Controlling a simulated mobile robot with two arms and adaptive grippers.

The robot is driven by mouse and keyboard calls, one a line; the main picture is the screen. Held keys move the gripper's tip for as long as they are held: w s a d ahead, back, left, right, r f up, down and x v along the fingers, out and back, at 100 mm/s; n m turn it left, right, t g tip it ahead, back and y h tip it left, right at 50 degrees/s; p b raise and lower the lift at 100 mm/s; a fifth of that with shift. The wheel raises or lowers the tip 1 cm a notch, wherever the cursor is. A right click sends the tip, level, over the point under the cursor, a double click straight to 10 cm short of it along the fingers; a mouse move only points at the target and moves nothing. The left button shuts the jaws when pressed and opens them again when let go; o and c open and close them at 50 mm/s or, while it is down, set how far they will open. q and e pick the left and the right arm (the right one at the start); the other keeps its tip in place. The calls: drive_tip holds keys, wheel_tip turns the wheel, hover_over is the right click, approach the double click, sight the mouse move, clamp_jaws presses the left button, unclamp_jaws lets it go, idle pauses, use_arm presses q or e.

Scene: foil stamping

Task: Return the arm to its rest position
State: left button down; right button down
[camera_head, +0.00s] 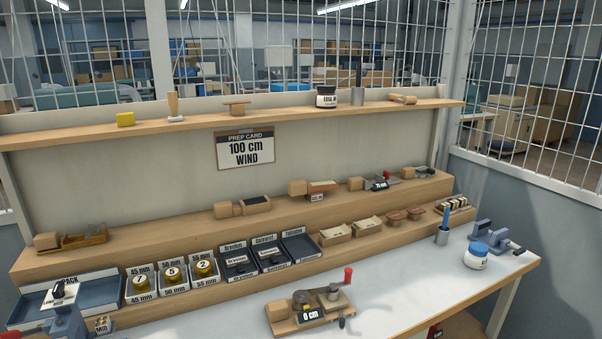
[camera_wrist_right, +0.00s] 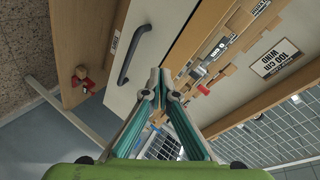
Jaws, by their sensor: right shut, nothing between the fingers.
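My right gripper (camera_wrist_right: 159,78) shows in the right wrist view, with its two teal-and-grey fingers meeting at the tips and nothing between them. It appears in front of the workbench, near a pale panel (camera_wrist_right: 150,75) with a dark bar handle (camera_wrist_right: 130,52). Neither of my grippers shows in the head view, and my left gripper is in no view. The arm links are mostly hidden.
The white bench top (camera_head: 395,290) carries a wooden winding fixture (camera_head: 310,308), a white-and-blue jar (camera_head: 475,257) and a blue-grey clamp device (camera_head: 495,240). Stepped shelves hold trays and blocks. A prep card (camera_head: 245,148) hangs behind. Wire mesh stands beyond.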

drive_tip(key=s+d+f+n+g+h, duration=0.1)
drive_tip(key=s+d+n+g, duration=0.2)
drive_tip(key=s, duration=0.5)
drive_tip(key=s+d+n+g, duration=0.2)
drive_tip(key=s+n+g, duration=0.25)
drive_tip(key=s, duration=0.35)
drive_tip(key=s+d+f+n+g+h, duration=0.1)
drive_tip(key=s+d+n+g, duration=0.15)
drive_tip(key=s+n, duration=0.45)
drive_tip(key=s+f+m+g, duration=0.1)
drive_tip(key=s+f+m, duration=0.15)
drive_tip(key=f, duration=2.45)
drive_tip(key=s+d+f+g, duration=0.1)
drive_tip(key=s+d+f, duration=0.1)
drive_tip(key=s+f, duration=1.3)
drive_tip(key=s, duration=0.2)
drive_tip(key=shift+s+d+f+n+g, duration=0.25)
drive_tip(key=shift+s+f+n+g, duration=0.05)
drive_tip(key=shift+s+f+n, duration=0.1)
